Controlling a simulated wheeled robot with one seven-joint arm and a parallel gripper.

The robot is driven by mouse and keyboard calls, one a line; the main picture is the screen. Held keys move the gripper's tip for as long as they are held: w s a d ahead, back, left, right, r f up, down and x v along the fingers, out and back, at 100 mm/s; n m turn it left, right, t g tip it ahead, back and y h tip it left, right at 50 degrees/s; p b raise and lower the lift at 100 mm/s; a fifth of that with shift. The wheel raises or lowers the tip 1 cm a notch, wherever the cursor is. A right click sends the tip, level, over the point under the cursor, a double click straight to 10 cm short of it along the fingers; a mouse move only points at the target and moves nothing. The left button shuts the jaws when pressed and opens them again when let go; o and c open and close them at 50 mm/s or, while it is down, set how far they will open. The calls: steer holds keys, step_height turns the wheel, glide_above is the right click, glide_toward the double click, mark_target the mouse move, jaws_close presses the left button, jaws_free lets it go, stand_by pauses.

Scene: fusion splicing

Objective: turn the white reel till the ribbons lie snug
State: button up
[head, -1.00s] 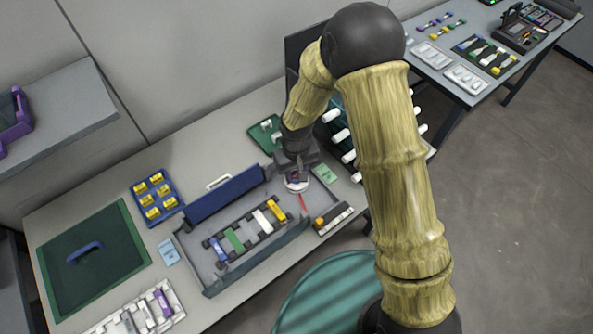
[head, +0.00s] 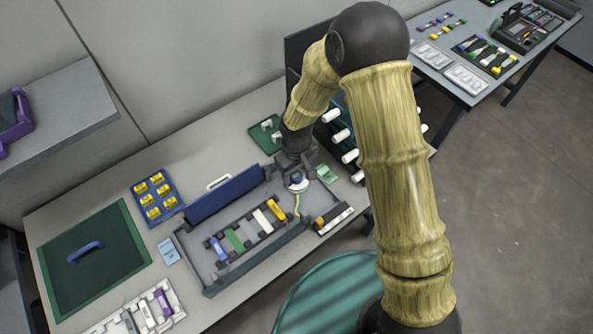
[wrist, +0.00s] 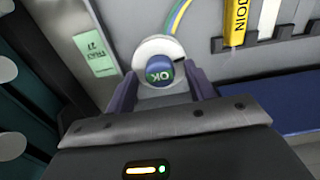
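The white reel (head: 299,187) sits at the right end of the grey tray. In the wrist view the white reel (wrist: 153,47) has a blue knob (wrist: 159,72) on top, with green "OK" lettering that reads upside down. A ribbon (wrist: 178,16) with yellow, blue and green stripes runs from the reel; in the head view the ribbon (head: 298,206) looks yellowish. My gripper (wrist: 160,78) is over the reel, one purple finger on each side of the knob. The fingers stand apart from the knob with gaps showing.
The grey tray (head: 240,277) holds a row of coloured holders, including a yellow one (wrist: 236,22). A blue lid (head: 224,195) stands along its back. A green card (wrist: 95,54) lies beside the reel. White pegs (head: 341,135) on a dark rack stand close behind.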

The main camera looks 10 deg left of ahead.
mark_target(297, 174)
step_height(297, 174, up, 17)
steer(key=shift+r+b, duration=0.2)
steer(key=shift+b, duration=0.1)
stand_by(0.4)
steer(key=shift+d, duration=0.1)
stand_by(0.3)
steer(key=s+d+m+t, duration=0.1)
steer(key=s+d+m, duration=0.1)
steer(key=d, duration=0.6)
steer(key=s+d+r+m, duration=0.1)
steer(key=s+d+m, duration=0.2)
steer(key=d, duration=0.6)
steer(key=s+d+m+t, duration=0.1)
steer(key=s+d+m, duration=0.1)
steer(key=d+m, duration=0.3)
steer(key=d+p, duration=0.1)
steer(key=d, duration=0.2)
steer(key=shift+s+d+r+t, duration=0.15)
steer(key=shift+d+r+t, duration=0.15)
steer(key=shift+r, duration=0.05)
